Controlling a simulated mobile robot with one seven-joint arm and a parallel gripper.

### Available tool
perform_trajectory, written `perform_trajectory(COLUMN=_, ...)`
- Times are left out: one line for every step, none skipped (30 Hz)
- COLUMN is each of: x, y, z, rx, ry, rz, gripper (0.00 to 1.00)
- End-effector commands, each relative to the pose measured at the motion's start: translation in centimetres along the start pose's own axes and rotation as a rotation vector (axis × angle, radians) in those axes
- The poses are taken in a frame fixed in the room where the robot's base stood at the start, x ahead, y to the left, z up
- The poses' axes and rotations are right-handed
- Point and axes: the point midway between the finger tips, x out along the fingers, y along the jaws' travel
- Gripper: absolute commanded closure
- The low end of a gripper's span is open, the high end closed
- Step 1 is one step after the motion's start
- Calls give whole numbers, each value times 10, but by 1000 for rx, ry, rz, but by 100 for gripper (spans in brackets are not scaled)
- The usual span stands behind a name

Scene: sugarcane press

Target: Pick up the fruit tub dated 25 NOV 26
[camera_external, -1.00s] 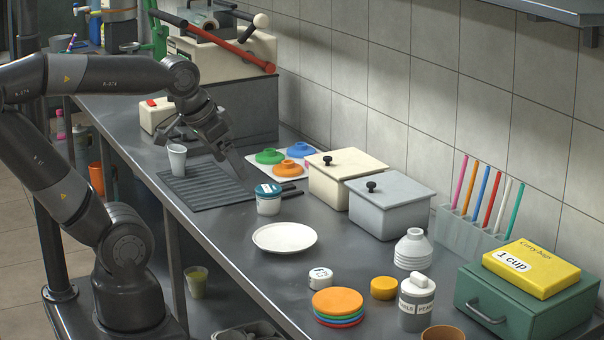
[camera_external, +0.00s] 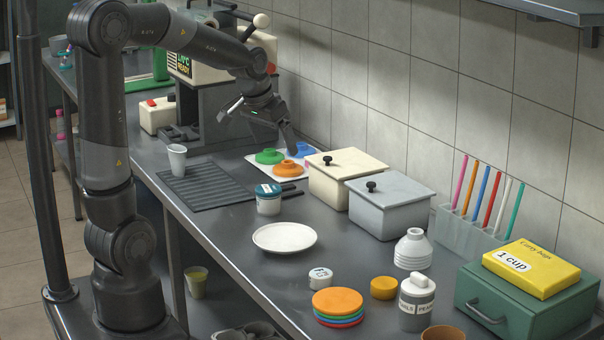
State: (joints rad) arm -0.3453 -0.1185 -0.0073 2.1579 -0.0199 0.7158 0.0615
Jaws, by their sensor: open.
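A small white tub with a teal lid and a label (camera_external: 268,200) stands upright mid-counter, behind the white plate. A smaller white container with dark print on its top (camera_external: 320,276) sits in front of the plate. I cannot read a date on either one, so I cannot tell which is dated 25 NOV 26. My gripper (camera_external: 259,133) is open and empty. It is in the air near the white board with green, orange and blue lids (camera_external: 280,160), behind the teal-lidded tub and apart from it.
A white plate (camera_external: 284,238), cream lidded box (camera_external: 345,183) and grey lidded box (camera_external: 389,207) flank the tub. A paper cup (camera_external: 177,160) stands by the dark ribbed mat (camera_external: 205,187). Stacked coloured discs (camera_external: 338,303) and a shaker (camera_external: 416,302) crowd the front. The press (camera_external: 222,85) stands behind.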

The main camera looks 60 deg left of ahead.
Motion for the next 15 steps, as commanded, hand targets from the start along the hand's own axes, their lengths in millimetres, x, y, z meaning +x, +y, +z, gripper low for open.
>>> perform_trajectory(x=16, y=-14, z=-10, rx=-24, ry=-15, rz=-9, gripper=12)
perform_trajectory(x=24, y=-21, z=-15, rx=-36, ry=-20, rz=-13, gripper=12)
perform_trajectory(x=36, y=-32, z=-22, rx=-52, ry=-25, rz=-19, gripper=12)
perform_trajectory(x=45, y=-40, z=-27, rx=-65, ry=-31, rz=-23, gripper=12)
perform_trajectory(x=53, y=-48, z=-31, rx=-77, ry=-35, rz=-28, gripper=12)
perform_trajectory(x=66, y=-59, z=-37, rx=-94, ry=-42, rz=-33, gripper=12)
perform_trajectory(x=75, y=-68, z=-41, rx=-106, ry=-45, rz=-37, gripper=12)
perform_trajectory(x=84, y=-77, z=-44, rx=-119, ry=-51, rz=-41, gripper=12)
perform_trajectory(x=97, y=-89, z=-48, rx=-135, ry=-57, rz=-47, gripper=12)
perform_trajectory(x=106, y=-98, z=-50, rx=-147, ry=-60, rz=-50, gripper=12)
perform_trajectory(x=115, y=-106, z=-52, rx=-157, ry=-64, rz=-54, gripper=12)
perform_trajectory(x=127, y=-118, z=-54, rx=-172, ry=-70, rz=-58, gripper=12)
perform_trajectory(x=135, y=-125, z=-55, rx=-181, ry=-72, rz=-61, gripper=12)
perform_trajectory(x=142, y=-133, z=-56, rx=-190, ry=-75, rz=-64, gripper=12)
perform_trajectory(x=151, y=-141, z=-57, rx=-201, ry=-78, rz=-67, gripper=12)
